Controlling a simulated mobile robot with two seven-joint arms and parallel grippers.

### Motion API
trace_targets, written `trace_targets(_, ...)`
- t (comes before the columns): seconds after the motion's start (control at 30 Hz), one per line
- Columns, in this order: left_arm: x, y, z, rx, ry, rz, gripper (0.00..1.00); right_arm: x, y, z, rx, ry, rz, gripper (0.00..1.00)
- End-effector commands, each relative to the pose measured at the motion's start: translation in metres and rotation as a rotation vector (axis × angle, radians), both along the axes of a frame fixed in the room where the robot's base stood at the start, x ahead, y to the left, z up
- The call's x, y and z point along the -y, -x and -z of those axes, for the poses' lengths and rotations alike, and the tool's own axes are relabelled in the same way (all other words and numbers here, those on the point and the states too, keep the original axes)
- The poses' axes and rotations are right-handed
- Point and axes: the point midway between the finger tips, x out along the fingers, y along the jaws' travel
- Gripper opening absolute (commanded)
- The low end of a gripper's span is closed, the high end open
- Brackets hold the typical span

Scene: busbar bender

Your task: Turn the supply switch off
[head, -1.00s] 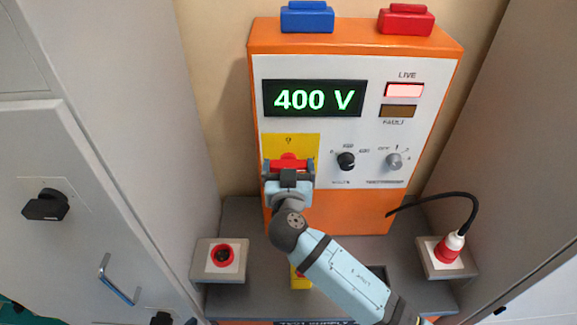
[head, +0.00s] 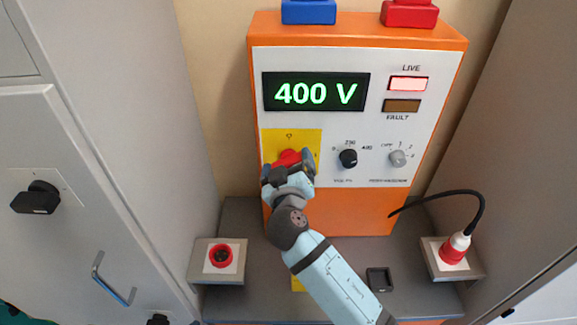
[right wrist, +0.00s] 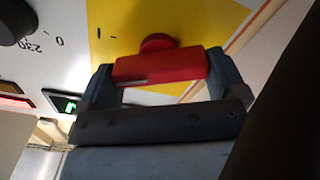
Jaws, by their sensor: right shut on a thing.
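The supply switch is a red bar handle (head: 289,157) on a yellow plate (head: 305,140) at the left of the orange cabinet's front. My right gripper (head: 288,168) is shut on the handle, with one finger at each end, and hides much of it in the head view. In the right wrist view the red handle (right wrist: 160,66) lies between the two fingers of the gripper (right wrist: 162,78), with its round red hub behind it. The gripper and handle sit tilted against the plate's edges. The display (head: 315,92) reads 400 V and the LIVE lamp (head: 408,84) is lit. My left gripper is not in view.
A black knob (head: 348,159) and a grey knob (head: 397,158) are right of the switch. A red socket box (head: 220,256) stands at left, and a red plug with a black cable (head: 454,248) at right. Grey cabinets (head: 90,180) flank both sides.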

Motion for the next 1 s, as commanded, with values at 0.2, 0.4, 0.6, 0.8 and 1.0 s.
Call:
trace_targets(0.2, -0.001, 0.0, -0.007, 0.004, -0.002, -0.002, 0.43, 0.0, -0.001, -0.003, 0.002, 0.203, 0.003, 0.67)
trace_targets(0.4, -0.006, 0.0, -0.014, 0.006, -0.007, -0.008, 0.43, -0.001, -0.001, -0.003, 0.002, 0.395, 0.003, 0.67)
trace_targets(0.6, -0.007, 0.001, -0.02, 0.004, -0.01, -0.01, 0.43, -0.001, -0.001, -0.002, 0.002, 0.584, 0.003, 0.67)
trace_targets(0.8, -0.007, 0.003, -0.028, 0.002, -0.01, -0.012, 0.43, -0.002, -0.001, -0.002, 0.003, 0.762, 0.004, 0.67)
trace_targets(1.0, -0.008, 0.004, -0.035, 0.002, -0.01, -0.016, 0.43, -0.002, -0.001, -0.002, 0.004, 0.904, 0.003, 0.67)
